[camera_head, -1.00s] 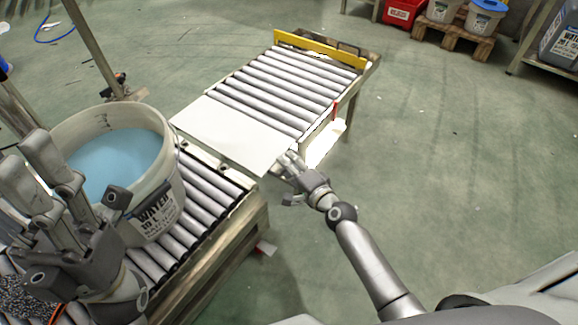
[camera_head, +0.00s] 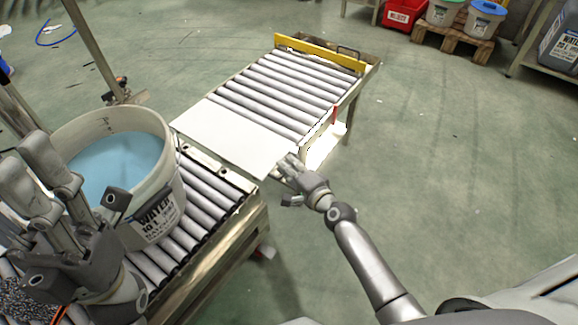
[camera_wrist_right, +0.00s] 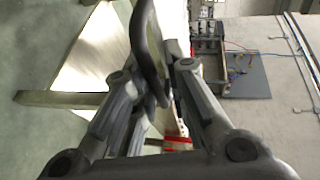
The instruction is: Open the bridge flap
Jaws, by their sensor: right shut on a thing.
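The bridge flap is a flat white panel (camera_head: 235,137) lying level between the near roller conveyor (camera_head: 205,205) and the far one (camera_head: 290,85) in the head view. My right gripper (camera_head: 287,165) is at the panel's near right corner. In the right wrist view, a dark curved handle (camera_wrist_right: 146,45) runs between the fingers of my right gripper (camera_wrist_right: 155,95), which is shut on it. The handle is hidden in the head view. My left gripper (camera_head: 75,190) is at the lower left, in front of the bucket, with its fingers apart and nothing seen between them.
A white bucket (camera_head: 165,190) of blue liquid stands on the near conveyor. A yellow bar (camera_head: 320,53) crosses the far end of the far conveyor. A red piece (camera_head: 334,113) is on its right side. The green floor to the right is clear.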

